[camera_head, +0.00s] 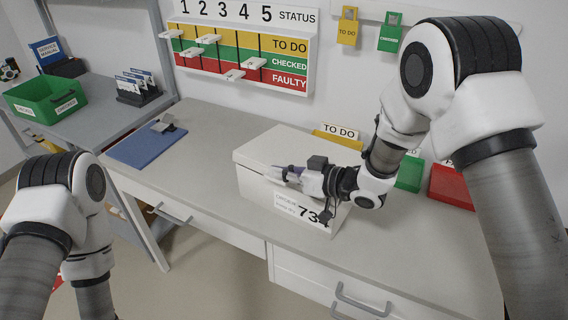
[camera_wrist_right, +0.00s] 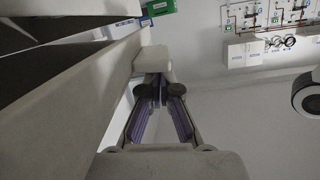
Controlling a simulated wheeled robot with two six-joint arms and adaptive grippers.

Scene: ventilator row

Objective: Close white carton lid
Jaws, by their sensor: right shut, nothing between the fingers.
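The white carton (camera_head: 250,185) stands on the grey bench, with a label reading 73 on its front. My right gripper (camera_head: 275,173) is at the carton's upper front edge, fingers pointing left, shut and empty. I cannot tell whether it touches the lid. In the right wrist view its purple-padded fingers (camera_wrist_right: 159,92) come together. My left arm shows at the lower left, but its gripper is out of view.
A blue mat (camera_head: 145,148) with a small grey object lies left of the carton. A yellow TO DO bin (camera_head: 325,140), a green bin (camera_head: 409,173) and a red bin (camera_head: 452,186) stand along the wall. A status board (camera_head: 245,50) hangs behind.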

